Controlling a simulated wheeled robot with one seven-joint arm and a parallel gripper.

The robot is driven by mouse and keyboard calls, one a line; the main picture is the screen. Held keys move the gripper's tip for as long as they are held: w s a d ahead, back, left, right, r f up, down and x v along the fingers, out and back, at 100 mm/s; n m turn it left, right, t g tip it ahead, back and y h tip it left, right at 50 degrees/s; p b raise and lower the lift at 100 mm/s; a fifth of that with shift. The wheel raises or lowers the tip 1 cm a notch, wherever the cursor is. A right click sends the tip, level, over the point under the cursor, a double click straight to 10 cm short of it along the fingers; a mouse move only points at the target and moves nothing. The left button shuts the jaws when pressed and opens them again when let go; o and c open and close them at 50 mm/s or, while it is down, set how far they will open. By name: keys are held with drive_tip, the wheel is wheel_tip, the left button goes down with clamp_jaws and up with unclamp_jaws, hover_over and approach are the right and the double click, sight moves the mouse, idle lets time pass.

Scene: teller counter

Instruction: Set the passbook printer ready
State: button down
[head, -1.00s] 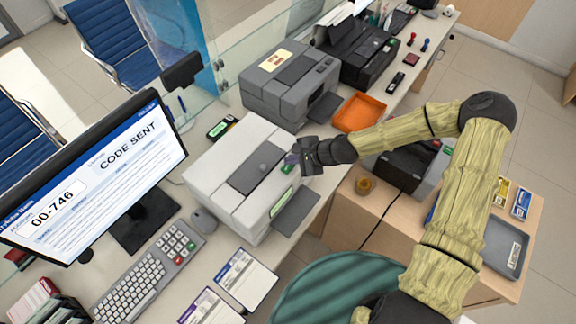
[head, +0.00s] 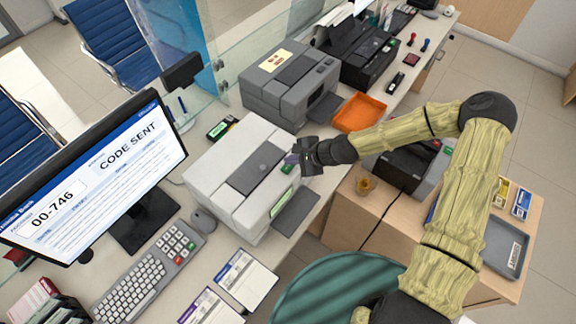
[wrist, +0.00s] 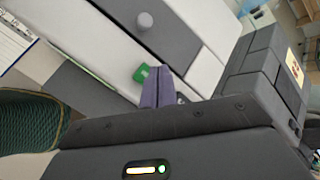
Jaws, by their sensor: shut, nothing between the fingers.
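A white printer (head: 222,180) with a dark grey top panel and a round knob stands on the counter. It has a green button (wrist: 141,73) near its right end, a small green display (head: 282,203) on its front and a dark tray (head: 296,214) below. My gripper (head: 291,158) is at the printer's right end, beside the green button. In the wrist view, its purple-grey fingers (wrist: 158,91) are together and empty, just right of the button. I cannot tell whether they touch the printer.
A monitor (head: 95,175) reads "CODE SENT" and "00-746". A keyboard (head: 130,290), keypad and mouse lie left of the printer, with booklets (head: 245,279) in front. A grey printer (head: 290,80), a black printer and an orange tray (head: 360,113) stand beyond. A green chair (head: 330,290) is in front.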

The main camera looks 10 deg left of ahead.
sight(292, 168)
idle(0.4)
drive_tip(key=shift+f+b, duration=0.35)
drive_tip(key=shift+f, duration=0.05)
drive_tip(key=shift+f+b, duration=0.35)
drive_tip(key=shift+f, duration=0.1)
idle(0.8)
drive_tip(key=shift+r+p, duration=0.7)
drive_tip(key=shift+r, duration=0.2)
drive_tip(key=shift+r, duration=0.1)
drive_tip(key=shift+r+p, duration=1.85)
drive_tip(key=shift+r, duration=0.6)
drive_tip(key=shift+d+f, duration=0.1)
